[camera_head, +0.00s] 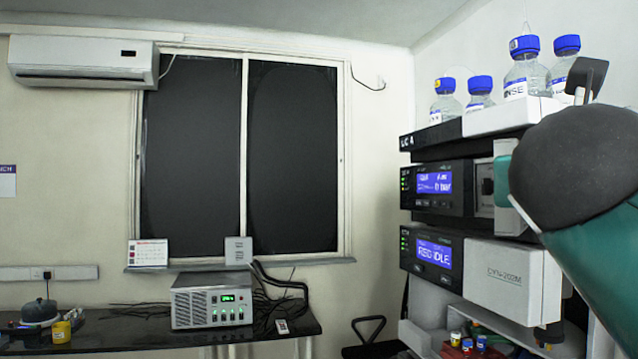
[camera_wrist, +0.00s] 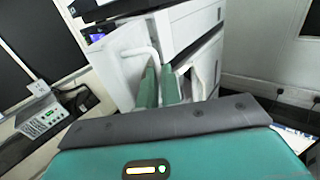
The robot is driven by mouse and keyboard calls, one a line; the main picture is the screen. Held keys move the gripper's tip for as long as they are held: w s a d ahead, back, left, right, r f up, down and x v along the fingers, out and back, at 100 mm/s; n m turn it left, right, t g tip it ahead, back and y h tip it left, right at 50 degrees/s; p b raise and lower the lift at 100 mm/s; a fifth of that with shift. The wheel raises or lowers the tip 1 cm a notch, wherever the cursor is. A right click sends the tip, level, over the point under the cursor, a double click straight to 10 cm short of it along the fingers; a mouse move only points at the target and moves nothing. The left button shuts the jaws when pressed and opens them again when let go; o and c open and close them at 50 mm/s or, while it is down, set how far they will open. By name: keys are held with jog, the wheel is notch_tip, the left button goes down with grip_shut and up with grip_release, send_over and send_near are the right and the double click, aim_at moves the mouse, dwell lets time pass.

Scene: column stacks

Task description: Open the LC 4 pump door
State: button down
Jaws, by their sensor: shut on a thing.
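The stack's black top strip (camera_head: 407,142) carries a small label that looks like LC 4. Below it, the pump module has a lit blue display (camera_head: 435,183), and its metal front (camera_head: 484,187) shows beside that. The white pump door (camera_head: 505,147) stands out from the module at its right, mostly behind my arm. The exact contact is hidden.
Bottles with blue caps (camera_head: 523,75) stand on the top tray (camera_head: 515,115). A lower module (camera_head: 500,278) with a closed white front sits below the pump. Small vials (camera_head: 467,343) are beneath it. A bench (camera_head: 150,335) holds a grey instrument (camera_head: 212,303) at left.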

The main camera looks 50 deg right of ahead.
jog(key=c, duration=1.6)
grip_release()
jog(key=shift+d+f, duration=0.1)
jog(key=a, duration=1.4)
jog(key=shift+s, duration=0.25)
